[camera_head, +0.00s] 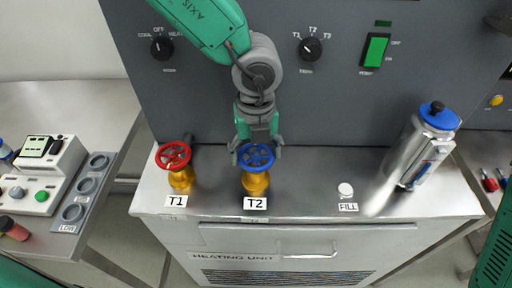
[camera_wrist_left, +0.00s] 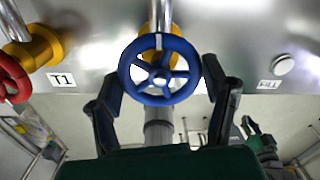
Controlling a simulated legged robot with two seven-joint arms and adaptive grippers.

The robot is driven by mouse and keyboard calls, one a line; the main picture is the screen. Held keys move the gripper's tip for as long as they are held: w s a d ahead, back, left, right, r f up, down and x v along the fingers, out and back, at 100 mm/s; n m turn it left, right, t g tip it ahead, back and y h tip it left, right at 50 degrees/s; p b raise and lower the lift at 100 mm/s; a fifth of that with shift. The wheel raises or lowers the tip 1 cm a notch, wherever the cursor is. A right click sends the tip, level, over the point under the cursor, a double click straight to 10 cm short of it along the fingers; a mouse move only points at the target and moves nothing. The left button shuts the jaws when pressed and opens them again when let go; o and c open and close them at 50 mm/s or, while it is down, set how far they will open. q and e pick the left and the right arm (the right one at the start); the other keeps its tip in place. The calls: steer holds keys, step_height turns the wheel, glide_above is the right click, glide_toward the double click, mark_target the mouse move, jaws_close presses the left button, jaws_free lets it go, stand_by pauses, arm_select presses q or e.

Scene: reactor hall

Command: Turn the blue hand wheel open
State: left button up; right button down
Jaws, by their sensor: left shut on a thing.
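The blue hand wheel (camera_head: 257,156) sits on a yellow valve body (camera_head: 255,183) behind the T2 label on the heating unit's steel top. My left gripper (camera_head: 257,150) comes down from above, with one finger on each side of the wheel. In the left wrist view the blue wheel (camera_wrist_left: 160,70) lies between the two dark fingers (camera_wrist_left: 162,88), which are closed on its rim. A white mark shows at the top of its rim there.
A red hand wheel (camera_head: 173,155) on its own yellow valve stands close by on the left, behind the T1 label. A silver canister with a blue cap (camera_head: 438,115) stands at the right, near the FILL port (camera_head: 345,189). A grey panel (camera_head: 330,100) with knobs rises behind.

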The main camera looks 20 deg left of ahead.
arm_select(q)
steer(key=n, duration=0.4)
steer(key=shift+w+n, duration=0.1)
steer(key=shift+n, duration=0.2)
steer(key=n, duration=0.3)
steer(key=shift+n, duration=0.4)
steer(key=n, duration=0.4)
steer(key=shift+w+n+b, duration=0.1)
steer(key=shift+n+b, duration=0.2)
steer(key=shift+n, duration=1.9)
steer(key=shift+r, duration=0.1)
steer(key=o, duration=1.2)
steer(key=shift+c, duration=0.2)
